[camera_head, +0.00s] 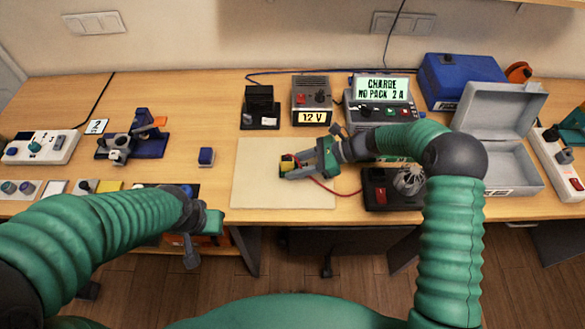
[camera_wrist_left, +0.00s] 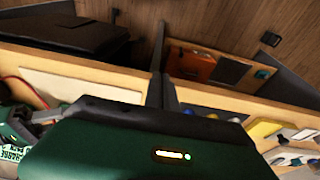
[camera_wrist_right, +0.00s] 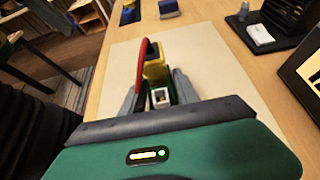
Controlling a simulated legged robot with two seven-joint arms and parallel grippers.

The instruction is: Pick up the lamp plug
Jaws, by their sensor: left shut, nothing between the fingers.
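A small yellow plug (camera_head: 288,167), which I take to be the lamp plug, is at the pale mat's middle, with a red lead running right toward the lamp. My right gripper (camera_head: 291,168) reaches in from the right, its fingers on either side of the plug. In the right wrist view the yellow plug (camera_wrist_right: 154,68) shows between the fingers (camera_wrist_right: 158,84), beside a red and a black lead. Whether the fingers press on it is unclear. My left gripper (camera_head: 192,252) is shut and empty in front of the table's front edge, away from the plug.
The caged lamp (camera_head: 409,180) sits on a dark box right of the pale mat (camera_head: 250,190). An open grey case (camera_head: 495,115) is at the right. A 12 V supply (camera_head: 312,98) and charger (camera_head: 381,98) stand behind. A blue block (camera_head: 206,156) lies left of the mat.

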